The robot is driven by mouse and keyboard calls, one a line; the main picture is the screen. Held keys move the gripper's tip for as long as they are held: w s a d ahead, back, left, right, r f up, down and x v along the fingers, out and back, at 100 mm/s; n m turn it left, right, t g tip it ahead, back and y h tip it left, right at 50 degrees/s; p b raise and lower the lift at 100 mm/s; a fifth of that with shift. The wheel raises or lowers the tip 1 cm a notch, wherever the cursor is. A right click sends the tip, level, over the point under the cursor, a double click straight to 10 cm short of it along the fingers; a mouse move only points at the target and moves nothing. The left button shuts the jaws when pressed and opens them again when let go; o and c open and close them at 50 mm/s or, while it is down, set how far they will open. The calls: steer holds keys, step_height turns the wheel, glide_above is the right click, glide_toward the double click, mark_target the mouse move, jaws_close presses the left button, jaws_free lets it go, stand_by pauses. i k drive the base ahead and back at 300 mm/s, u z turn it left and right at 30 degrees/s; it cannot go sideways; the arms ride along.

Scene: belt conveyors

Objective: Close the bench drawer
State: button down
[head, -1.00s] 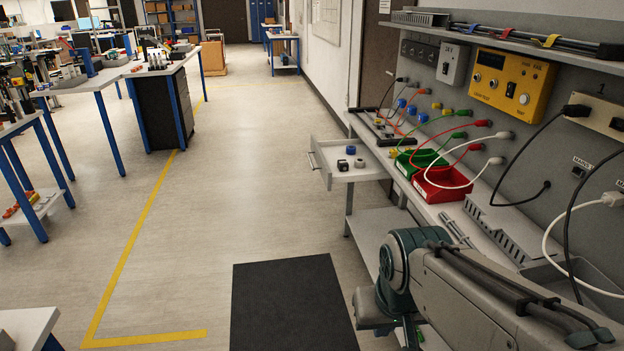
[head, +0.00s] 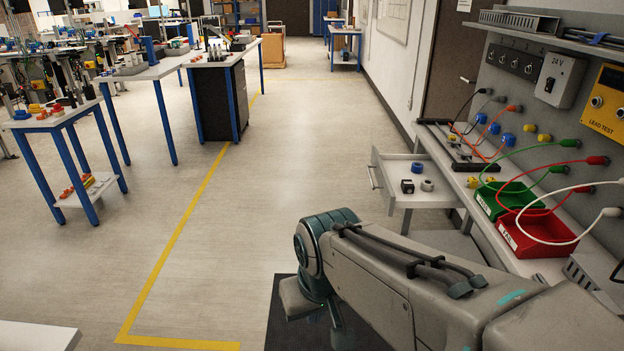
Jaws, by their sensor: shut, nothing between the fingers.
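The bench drawer (head: 405,203) is pulled out from the left side of the workbench (head: 547,268). Its handle (head: 372,178) is on the left, facing the open floor. In the drawer lie a blue ring-shaped part (head: 417,168), a black block (head: 407,186) and a grey ring-shaped part (head: 427,186). My arm reaches in from the lower right and bends down at a joint in front of the drawer. The arm's near part hides some of the bench's lower front.
Green (head: 506,199) and red (head: 533,234) bins with cables stand on the bench beside the drawer. A dark floor mat (head: 283,318) lies beneath my arm. The floor left of the drawer is clear up to a yellow line (head: 188,233). Blue-legged tables stand farther left.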

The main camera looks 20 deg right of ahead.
mark_target(389, 170)
steer(key=z, duration=0.2)
steer(key=i, duration=0.95)
steer(key=z, duration=1)
steer(key=i, duration=0.3)
steer(key=z, duration=0.1)
